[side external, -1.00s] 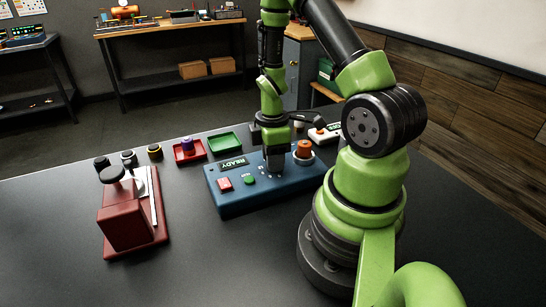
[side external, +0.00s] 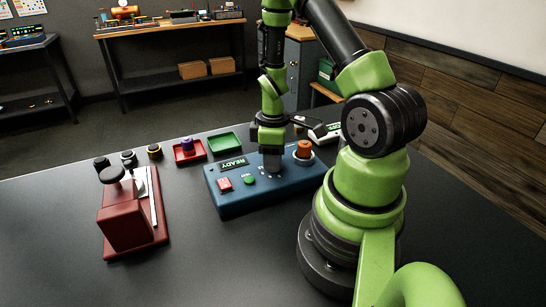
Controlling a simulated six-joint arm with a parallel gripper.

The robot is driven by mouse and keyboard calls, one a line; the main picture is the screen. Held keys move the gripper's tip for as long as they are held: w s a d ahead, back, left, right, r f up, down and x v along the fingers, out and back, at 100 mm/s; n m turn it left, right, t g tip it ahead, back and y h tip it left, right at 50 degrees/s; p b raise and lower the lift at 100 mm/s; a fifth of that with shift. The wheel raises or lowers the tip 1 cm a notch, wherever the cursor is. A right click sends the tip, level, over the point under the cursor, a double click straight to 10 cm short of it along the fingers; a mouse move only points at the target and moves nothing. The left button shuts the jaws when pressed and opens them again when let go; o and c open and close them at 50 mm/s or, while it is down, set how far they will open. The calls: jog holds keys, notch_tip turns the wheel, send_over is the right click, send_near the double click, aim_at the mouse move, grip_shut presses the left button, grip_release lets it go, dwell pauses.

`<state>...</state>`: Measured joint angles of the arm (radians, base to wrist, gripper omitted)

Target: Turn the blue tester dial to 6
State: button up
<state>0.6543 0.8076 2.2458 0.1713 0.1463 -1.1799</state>
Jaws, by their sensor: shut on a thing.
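The blue tester (side external: 232,205) lies on the dark table in the side external view. It has a display reading READY (side external: 233,163), a red square button (side external: 224,184), a green button (side external: 249,180) and small white marks around its dial area. My gripper (side external: 272,165) points down over the dial and is shut on it. The dial is mostly hidden by the fingers, and its setting cannot be read. An orange part (side external: 304,149) stands in a white ring at the right end of the tester, apart from my gripper.
A red machine (side external: 126,220) stands at left. Several small round parts (side external: 129,158) stand behind it. A white device (side external: 322,135) sits behind the tester. The front table is clear.

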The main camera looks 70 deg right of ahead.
jog(key=o, duration=0.9)
jog(key=shift+r, duration=0.1)
jog(key=r, duration=0.9)
jog(key=shift+w+d+r, duration=0.1)
jog(key=shift+d+r, duration=0.1)
jog(key=shift+r, duration=0.2)
